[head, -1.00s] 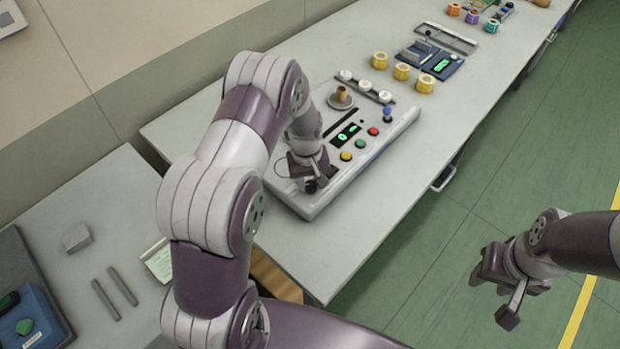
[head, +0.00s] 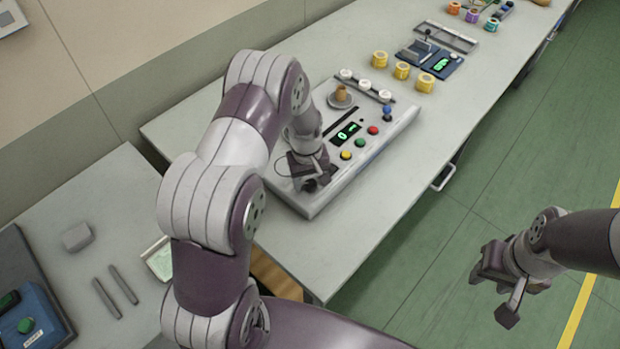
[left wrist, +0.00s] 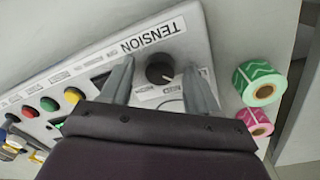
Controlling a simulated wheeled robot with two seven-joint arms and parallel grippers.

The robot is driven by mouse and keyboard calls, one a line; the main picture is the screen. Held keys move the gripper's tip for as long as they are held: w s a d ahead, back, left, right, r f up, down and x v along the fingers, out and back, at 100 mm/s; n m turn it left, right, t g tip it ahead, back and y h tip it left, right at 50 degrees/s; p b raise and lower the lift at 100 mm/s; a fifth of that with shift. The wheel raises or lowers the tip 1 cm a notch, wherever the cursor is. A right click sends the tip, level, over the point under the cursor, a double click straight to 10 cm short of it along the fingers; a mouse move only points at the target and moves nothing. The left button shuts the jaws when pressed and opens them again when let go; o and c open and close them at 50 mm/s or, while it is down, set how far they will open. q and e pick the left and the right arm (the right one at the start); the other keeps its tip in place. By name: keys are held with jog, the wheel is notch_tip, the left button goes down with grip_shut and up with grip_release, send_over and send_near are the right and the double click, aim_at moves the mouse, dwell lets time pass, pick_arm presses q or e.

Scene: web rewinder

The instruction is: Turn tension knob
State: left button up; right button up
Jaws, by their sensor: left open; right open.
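The tension knob (left wrist: 159,70) is a dark round knob with a pale pointer mark, beside the TENSION label (left wrist: 152,37) on the rewinder panel (head: 318,205). In the left wrist view it sits between the two fingers of my left gripper (left wrist: 158,78), which are open and apart from it. In the head view my left gripper (head: 310,180) is low over the near end of the panel, and the knob is hidden there behind it. My right gripper (head: 502,290) is open and empty over the green floor, away from the table.
A lit display (head: 347,133) and yellow, green and red buttons (head: 373,130) lie near my left gripper. Green and pink rolls (left wrist: 262,80) stand close beside the panel. The table's front part is clear.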

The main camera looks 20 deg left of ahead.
aim_at(307, 183)
pick_arm(q)
notch_tip(307, 183, up, 13)
jog(key=b, duration=0.1)
jog(key=shift+s+a+f, duration=0.15)
jog(key=shift+s+a, duration=0.1)
jog(key=shift+a, duration=0.05)
jog(key=s+d+r+m, duration=0.1)
jog(key=s+m, duration=0.3)
jog(key=s, duration=0.4)
jog(key=s+d+r+m+t, duration=0.1)
jog(key=s+d+m, duration=0.2)
jog(key=s, duration=0.5)
jog(key=shift+s+d+m, duration=0.4)
jog(key=shift+d, duration=0.15)
